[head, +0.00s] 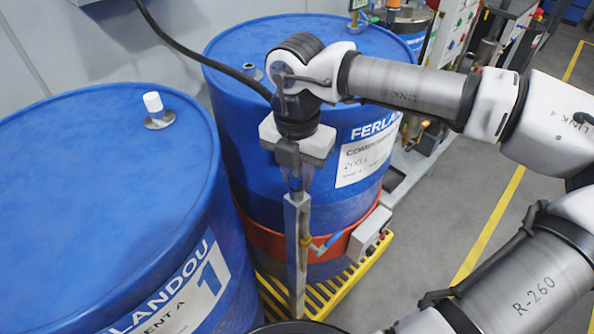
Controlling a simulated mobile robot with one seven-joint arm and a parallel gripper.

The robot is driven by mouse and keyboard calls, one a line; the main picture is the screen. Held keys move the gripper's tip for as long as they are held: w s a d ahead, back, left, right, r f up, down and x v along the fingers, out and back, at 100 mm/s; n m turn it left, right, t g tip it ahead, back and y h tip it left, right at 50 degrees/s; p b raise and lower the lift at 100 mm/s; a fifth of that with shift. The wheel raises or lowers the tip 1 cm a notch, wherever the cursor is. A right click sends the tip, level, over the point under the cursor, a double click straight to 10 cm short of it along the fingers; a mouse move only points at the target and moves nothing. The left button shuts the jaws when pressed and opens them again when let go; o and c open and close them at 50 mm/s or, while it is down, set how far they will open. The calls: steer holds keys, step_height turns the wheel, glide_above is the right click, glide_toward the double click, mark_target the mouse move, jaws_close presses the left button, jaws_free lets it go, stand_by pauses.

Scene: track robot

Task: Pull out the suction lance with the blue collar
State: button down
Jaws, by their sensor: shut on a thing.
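My gripper (291,163) is shut on the top of a grey upright lance (296,222). The lance hangs nearly vertical in front of the rear blue drum (240,150). Its lower end reaches down near the bottom edge of the view, by a dark round rim (298,327); I cannot tell whether it is inside that rim. A black hose (190,48) runs from the top of the view to behind my wrist.
A second blue drum (95,215) marked 1 stands at left, with a white cap (153,102) on its lid. A grey box (368,235) and a yellow grating (272,297) lie by the rear drum's foot. Equipment stands behind at right. Grey floor with a yellow line is clear at right.

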steer(key=shift+r, duration=0.2)
steer(key=shift+r+p, duration=1.25)
steer(key=shift+r, duration=1.1)
